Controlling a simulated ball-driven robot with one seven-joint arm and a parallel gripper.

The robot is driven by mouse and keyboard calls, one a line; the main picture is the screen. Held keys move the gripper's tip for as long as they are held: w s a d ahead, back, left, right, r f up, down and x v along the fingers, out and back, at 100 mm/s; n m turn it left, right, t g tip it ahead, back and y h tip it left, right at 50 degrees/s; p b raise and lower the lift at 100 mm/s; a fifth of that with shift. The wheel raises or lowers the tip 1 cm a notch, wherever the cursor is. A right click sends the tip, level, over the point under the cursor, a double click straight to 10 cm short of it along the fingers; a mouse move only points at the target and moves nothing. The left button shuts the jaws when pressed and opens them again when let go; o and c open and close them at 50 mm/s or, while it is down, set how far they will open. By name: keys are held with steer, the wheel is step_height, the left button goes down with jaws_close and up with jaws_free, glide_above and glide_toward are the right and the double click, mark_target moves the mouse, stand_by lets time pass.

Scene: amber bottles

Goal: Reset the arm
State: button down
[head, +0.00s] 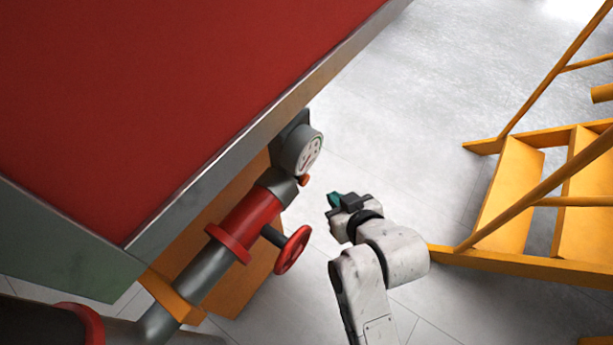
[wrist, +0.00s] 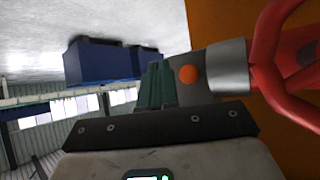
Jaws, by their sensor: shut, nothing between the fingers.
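My gripper (head: 335,199) is at the end of my pale arm, right of centre in the head view. Its green fingers also show in the wrist view (wrist: 156,86), close together and shut with nothing between them. In the head view the gripper is to the right of the red handwheel (head: 292,249) and below the round gauge (head: 302,150), apart from both. The arm is bent, with the gripper pointing up and left in the picture. No bottle shows in either view.
A red-topped block with a metal edge (head: 205,175) fills the upper left. A red and grey pipe (head: 243,222) runs under it. Yellow stairs (head: 511,185) stand at the right. Bare floor (head: 410,120) lies between. Blue boxes (wrist: 100,62) show in the wrist view.

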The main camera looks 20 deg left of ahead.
steer(key=shift+s+d, duration=0.2)
steer(key=shift+d, duration=0.35)
steer(key=s+d+f+m+g+h, duration=0.1)
steer(key=s+d+f+m+h, duration=0.2)
steer(key=d, duration=0.5)
steer(key=s+d+f+m+g+h, duration=0.1)
steer(key=s+d+f+g, duration=0.15)
steer(key=s+d, duration=0.5)
steer(key=s+d+f+m+g+h, duration=0.1)
steer(key=s+d+m+g+h, duration=0.2)
steer(key=s+d, duration=1)
steer(key=shift+s+d+f+m+g, duration=0.25)
steer(key=shift+s+m+g, duration=0.2)
steer(key=shift+s+m, duration=0.4)
steer(key=shift+w, duration=0.1)
